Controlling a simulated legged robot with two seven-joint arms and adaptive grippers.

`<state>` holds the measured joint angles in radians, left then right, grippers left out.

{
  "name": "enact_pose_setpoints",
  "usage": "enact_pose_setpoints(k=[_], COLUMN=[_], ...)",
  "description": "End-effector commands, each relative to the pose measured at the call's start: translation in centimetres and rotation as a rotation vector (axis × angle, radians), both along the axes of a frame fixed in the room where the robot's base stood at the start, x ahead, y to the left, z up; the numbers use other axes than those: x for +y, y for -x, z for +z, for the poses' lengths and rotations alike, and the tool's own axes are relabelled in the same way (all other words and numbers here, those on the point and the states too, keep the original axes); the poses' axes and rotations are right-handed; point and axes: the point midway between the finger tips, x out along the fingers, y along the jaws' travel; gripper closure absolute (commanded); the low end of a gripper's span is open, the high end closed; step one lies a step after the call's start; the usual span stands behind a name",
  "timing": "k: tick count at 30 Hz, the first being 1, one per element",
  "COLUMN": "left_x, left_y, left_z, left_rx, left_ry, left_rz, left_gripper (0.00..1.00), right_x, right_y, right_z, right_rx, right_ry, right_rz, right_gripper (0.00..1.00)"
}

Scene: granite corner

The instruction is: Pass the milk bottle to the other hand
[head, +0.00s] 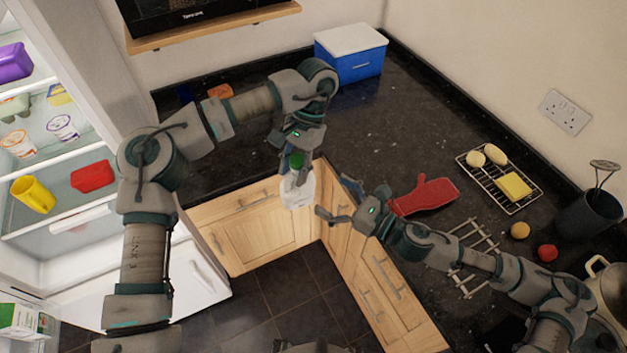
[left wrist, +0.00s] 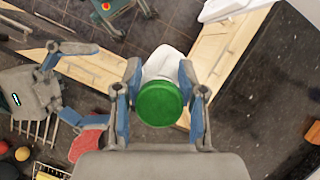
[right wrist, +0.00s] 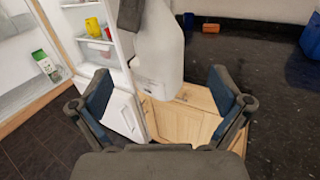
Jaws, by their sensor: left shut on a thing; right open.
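The milk bottle (head: 297,190) is white with a green cap and hangs upright in the air in front of the counter's inner corner. My left gripper (head: 296,160) is shut on it near the top, just under the cap. In the left wrist view the green cap (left wrist: 160,103) sits between the two blue finger pads. My right gripper (head: 337,202) is open, to the right of the bottle and apart from it. In the right wrist view the bottle's white body (right wrist: 160,50) is ahead of the open fingers, beyond their tips.
A red oven mitt (head: 428,196) lies on the dark counter (head: 400,120) behind my right gripper. A wire rack (head: 500,178) holds sponge-like items. A blue box with a white lid (head: 350,55) stands at the back. The open fridge (head: 60,140) is at left.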

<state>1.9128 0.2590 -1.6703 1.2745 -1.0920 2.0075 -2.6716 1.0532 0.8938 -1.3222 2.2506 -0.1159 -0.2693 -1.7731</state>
Motion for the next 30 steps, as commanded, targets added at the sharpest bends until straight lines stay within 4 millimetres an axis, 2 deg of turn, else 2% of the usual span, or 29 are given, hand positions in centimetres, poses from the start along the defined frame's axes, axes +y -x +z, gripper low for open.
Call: enact_pose_setpoints(k=[6, 13, 18, 27, 28, 30], left_x=[0.0, -0.1, -0.1, -0.1, -0.1, -0.1], left_y=[0.0, 0.1, 0.1, 0.1, 0.1, 0.1], left_z=[0.1, 0.1, 0.1, 0.1, 0.1, 0.1], left_rx=[-0.001, -0.002, -0.002, -0.002, -0.002, -0.002], left_ry=[0.001, -0.001, -0.001, -0.001, -0.001, -0.001], left_rz=[0.000, 0.001, 0.001, 0.001, 0.001, 0.001], left_gripper=[1.00, 1.00, 1.00, 1.00, 1.00, 1.00], right_x=[4.1, 7.2, 8.3, 8.6, 8.6, 8.5], right_y=[-2.1, -4.1, -4.8, -4.9, -4.9, -4.9], right_z=[0.1, 0.1, 0.1, 0.2, 0.2, 0.2], right_rx=[0.001, 0.002, 0.000, 0.000, 0.000, 0.000], right_ry=[-0.003, -0.005, -0.004, -0.004, -0.004, -0.004], right_rz=[0.005, 0.002, 0.001, 0.001, 0.001, 0.001], right_gripper=[0.00, 0.00, 0.00, 0.00, 0.03, 0.20])
